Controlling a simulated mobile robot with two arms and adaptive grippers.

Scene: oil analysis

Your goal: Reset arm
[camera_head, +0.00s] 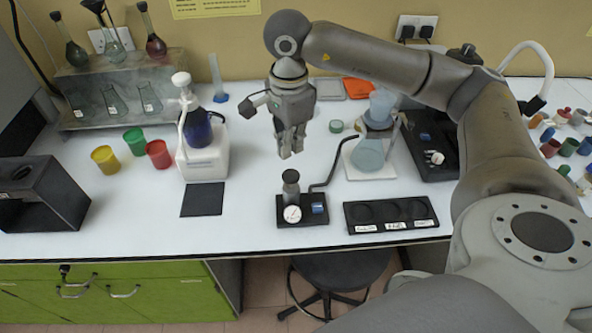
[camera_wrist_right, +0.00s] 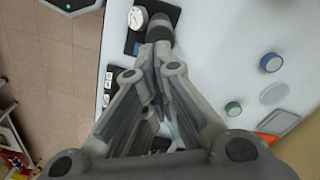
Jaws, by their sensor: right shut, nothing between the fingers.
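My right gripper (camera_head: 289,152) is shut and empty, pointing down above the white bench in the head view. It hangs above and behind a small black stand with a gauge (camera_head: 291,213) and a dark cylinder (camera_head: 290,183), apart from them. In the right wrist view the gripper's fingers (camera_wrist_right: 155,75) are together, and the gauge stand (camera_wrist_right: 135,25) lies beyond their tips. My right arm (camera_head: 375,52) arches in from the right of the head view. My left gripper does not show in either view.
A bottle in a white holder (camera_head: 202,165) stands left of the gripper, near red, green and yellow cups (camera_head: 106,160). A flask (camera_head: 370,152) on a white base stands to the right. A black tray (camera_head: 391,214) lies near the front edge. Bare bench (camera_head: 150,232) shows at front left.

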